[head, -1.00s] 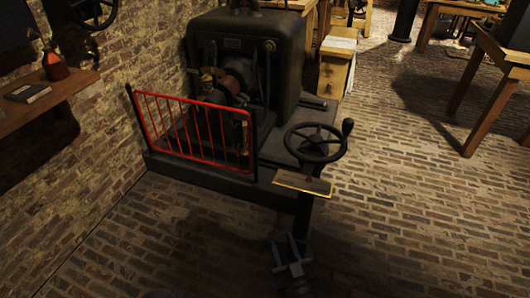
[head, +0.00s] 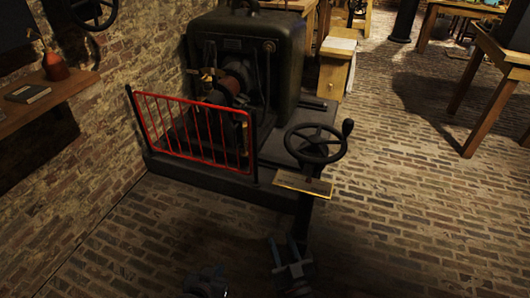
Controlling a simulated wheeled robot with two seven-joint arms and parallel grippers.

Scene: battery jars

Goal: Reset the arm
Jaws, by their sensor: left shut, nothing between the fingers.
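My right gripper (head: 284,247) is low in the middle of the head view, over the brick floor. Its two fingers point up the picture and stand apart, with nothing seen between them. My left gripper (head: 207,277) shows at the bottom edge, left of the right one. It is dark, small and partly cut off by the frame. It is shut and nothing is seen in it. Both grippers are apart from the machine.
A dark machine (head: 243,65) on a plinth stands ahead, with a red railing (head: 195,130). A handwheel (head: 316,143) on a post, with a small plate (head: 303,185), stands just beyond my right gripper. A wall shelf (head: 45,105) is at left.

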